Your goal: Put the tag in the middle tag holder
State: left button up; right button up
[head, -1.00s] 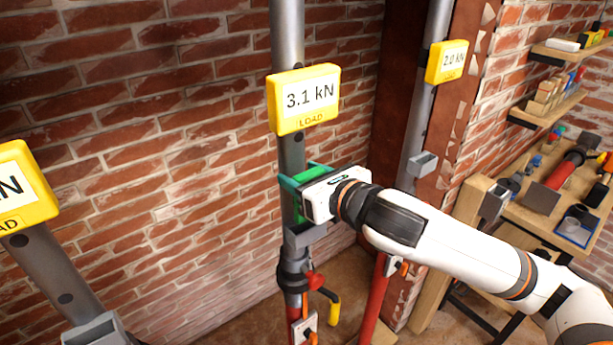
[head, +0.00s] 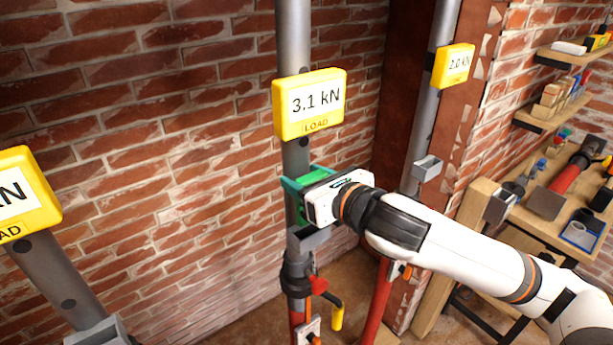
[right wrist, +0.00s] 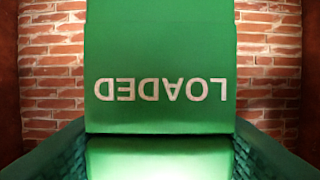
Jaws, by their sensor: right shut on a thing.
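The green tag (right wrist: 160,45) fills the middle of the right wrist view, with the word LOADED upside down on it. My right gripper (head: 306,186) is shut on it, with a finger on each side. In the head view the tag is mostly hidden by the gripper. The middle tag holder (head: 309,238) is a grey open box on the middle post. The gripper and tag are just above it; I cannot tell whether the tag's lower edge is inside. Another grey holder (head: 427,168) is on the right post and one (head: 97,332) on the left post. My left gripper is not in view.
A yellow display (head: 311,104) reading 3.1 kN is on the middle post above the gripper. Other yellow displays are on the left (head: 25,200) and right (head: 451,66) posts. A workbench (head: 540,225) with tools stands at the right. A brick wall is behind.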

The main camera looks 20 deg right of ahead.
jog(key=shift+p, duration=0.35)
dwell(0.5)
jog(key=shift+f, duration=0.15)
dwell(0.4)
jog(key=shift+f+b, duration=0.35)
jog(key=shift+f, duration=0.25)
jog(key=shift+f, duration=0.2)
jog(key=shift+f+b, duration=0.35)
jog(key=shift+f, duration=0.2)
jog(key=shift+f, duration=0.15)
dwell(0.6)
jog(key=shift+f+b, duration=0.3)
jog(key=shift+f, duration=0.3)
